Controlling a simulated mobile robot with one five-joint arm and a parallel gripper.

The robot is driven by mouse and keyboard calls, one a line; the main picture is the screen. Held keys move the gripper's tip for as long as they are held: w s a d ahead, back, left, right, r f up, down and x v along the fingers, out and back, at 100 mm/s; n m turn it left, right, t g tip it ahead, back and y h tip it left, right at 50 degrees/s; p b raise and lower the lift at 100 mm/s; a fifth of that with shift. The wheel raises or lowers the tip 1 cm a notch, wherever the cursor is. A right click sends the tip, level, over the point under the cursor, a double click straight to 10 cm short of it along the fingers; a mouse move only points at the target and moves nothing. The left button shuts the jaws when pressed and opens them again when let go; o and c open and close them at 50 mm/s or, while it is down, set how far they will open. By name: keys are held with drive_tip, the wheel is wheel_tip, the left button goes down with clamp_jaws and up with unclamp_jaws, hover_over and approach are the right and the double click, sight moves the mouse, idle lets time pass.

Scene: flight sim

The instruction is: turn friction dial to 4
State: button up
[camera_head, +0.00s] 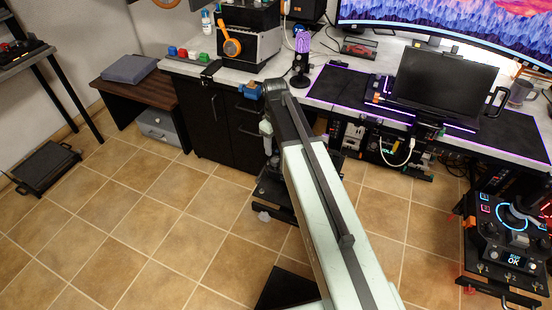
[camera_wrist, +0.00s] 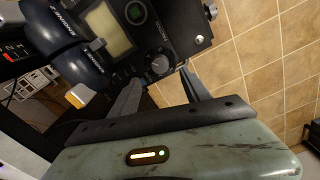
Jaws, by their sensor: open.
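A round dark dial (camera_wrist: 159,64) with pale marks around it sits on a black panel (camera_wrist: 182,28) in the wrist view; I take it as the friction dial. Its numbers and setting are too small to read. My gripper (camera_wrist: 160,78) is open, with one finger to each side below the dial in the picture. I cannot tell whether either finger touches it. In the head view my arm hides the dial and most of my gripper.
Two dark rounded levers (camera_wrist: 70,45) with white lettering stand left of the panel, beside a pale screen (camera_wrist: 108,25).

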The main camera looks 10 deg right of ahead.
sight(275, 160)
wheel_tip(275, 160, down, 8)
drive_tip(key=b, duration=0.7)
drive_tip(key=shift+b, duration=0.3)
drive_tip(key=shift+r, duration=0.15)
clamp_jaws()
drive_tip(key=shift+m, duration=0.5)
unclamp_jaws()
